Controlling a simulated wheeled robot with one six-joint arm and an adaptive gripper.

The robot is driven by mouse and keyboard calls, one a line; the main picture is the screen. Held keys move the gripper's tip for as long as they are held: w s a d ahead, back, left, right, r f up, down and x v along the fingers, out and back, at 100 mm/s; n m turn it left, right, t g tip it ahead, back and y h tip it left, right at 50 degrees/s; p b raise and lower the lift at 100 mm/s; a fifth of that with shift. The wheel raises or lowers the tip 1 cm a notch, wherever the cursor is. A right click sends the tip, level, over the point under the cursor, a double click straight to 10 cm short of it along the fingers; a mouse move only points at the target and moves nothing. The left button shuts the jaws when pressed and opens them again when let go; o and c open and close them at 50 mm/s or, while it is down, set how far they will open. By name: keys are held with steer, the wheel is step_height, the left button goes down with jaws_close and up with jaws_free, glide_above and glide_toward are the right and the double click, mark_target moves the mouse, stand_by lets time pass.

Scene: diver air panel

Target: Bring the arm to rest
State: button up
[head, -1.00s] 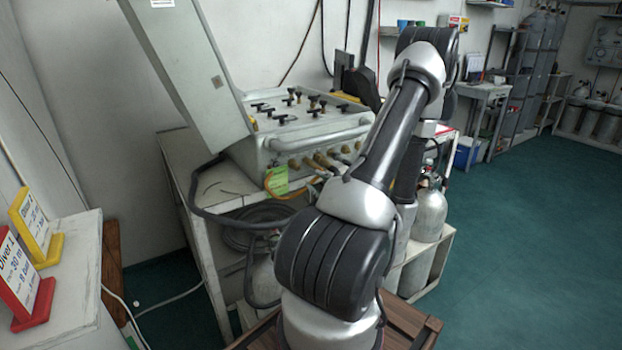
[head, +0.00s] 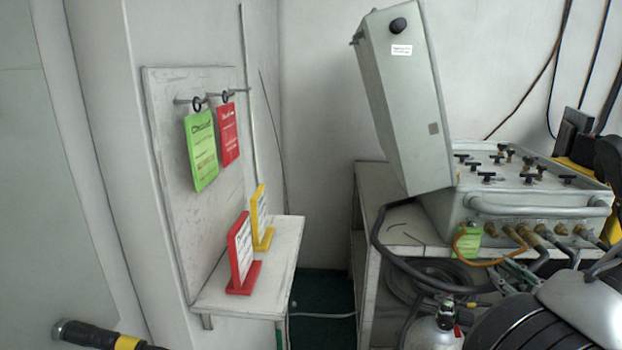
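My arm (head: 560,318) shows only in part, at the lower right of the head view, in front of the air panel's shelf. My gripper is out of view, so its opening and anything in it cannot be seen. The grey air panel (head: 545,202) stands on a pale bench, with its tall lid (head: 402,110) raised and tilted at its left. Black valve handles (head: 487,177) sit on its top, and brass fittings (head: 515,232) line its front. A green tag (head: 467,242) hangs at the front left of the panel.
A green card (head: 201,150) and a red card (head: 228,135) hang from pegs on a wall board (head: 165,130). Red (head: 241,255) and yellow (head: 261,222) signs stand on the small shelf (head: 215,300) below. A black, yellow-banded cylinder (head: 100,336) enters at lower left.

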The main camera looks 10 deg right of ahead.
steer(key=s+a+r+n+g+y, duration=0.4)
steer(key=s+a+n+g+y, duration=0.5)
steer(key=s+a+n+g, duration=0.6)
steer(key=w+d+r+n+g+h, duration=0.2)
steer(key=d+r+n+h, duration=0.2)
steer(key=r+n+h, duration=0.4)
steer(key=w+a+r+n+t, duration=0.4)
steer(key=a+r+n, duration=0.3)
steer(key=r, duration=0.3)
steer(key=shift+w+a+n+h, duration=0.15)
steer(key=shift+a+n+h, duration=0.15)
steer(key=shift+a+h, duration=0.15)
